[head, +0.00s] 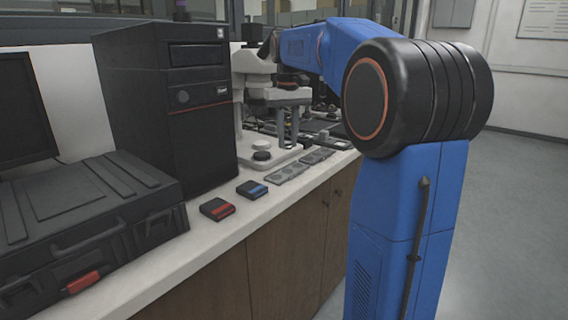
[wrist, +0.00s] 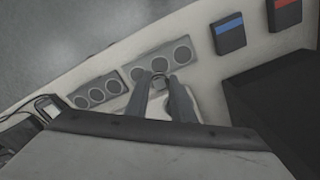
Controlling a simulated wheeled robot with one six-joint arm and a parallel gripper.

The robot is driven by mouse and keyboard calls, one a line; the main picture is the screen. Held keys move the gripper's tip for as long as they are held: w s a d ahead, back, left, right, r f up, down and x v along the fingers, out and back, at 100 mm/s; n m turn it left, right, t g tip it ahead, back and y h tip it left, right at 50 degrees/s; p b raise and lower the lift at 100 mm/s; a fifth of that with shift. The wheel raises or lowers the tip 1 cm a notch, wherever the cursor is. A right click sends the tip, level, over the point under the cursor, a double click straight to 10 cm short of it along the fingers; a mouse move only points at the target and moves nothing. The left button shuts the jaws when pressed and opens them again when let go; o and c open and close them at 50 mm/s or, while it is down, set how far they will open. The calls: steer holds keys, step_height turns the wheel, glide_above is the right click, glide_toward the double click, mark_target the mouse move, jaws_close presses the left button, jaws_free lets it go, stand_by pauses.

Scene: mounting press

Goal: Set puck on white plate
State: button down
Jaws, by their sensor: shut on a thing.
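Just behind the fingertips is a white surface (wrist: 187,103), perhaps the white plate, partly covered by the fingers. I cannot tell the height of the puck above it. In the head view a white plate-like base (head: 245,151) lies on the bench with dark-topped round pieces on it. My gripper (head: 287,143) is small there, by the base's far right side, and the held puck is not clear.
Two grey trays with round wells (wrist: 183,69) (wrist: 78,101) lie beside the gripper. A blue-striped box (head: 252,189) and a red-striped box (head: 217,209) sit near the bench edge. A black computer tower (head: 150,110) stands left. A large pale surface (wrist: 140,155) fills the wrist view's bottom.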

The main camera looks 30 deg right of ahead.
mark_target(287, 171)
steer(key=shift+f, duration=3.7)
steer(key=shift+f, duration=0.1)
steer(key=c, duration=1.5)
jaws_free()
step_height(287, 171, up, 12)
steer(key=shift+r, duration=0.1)
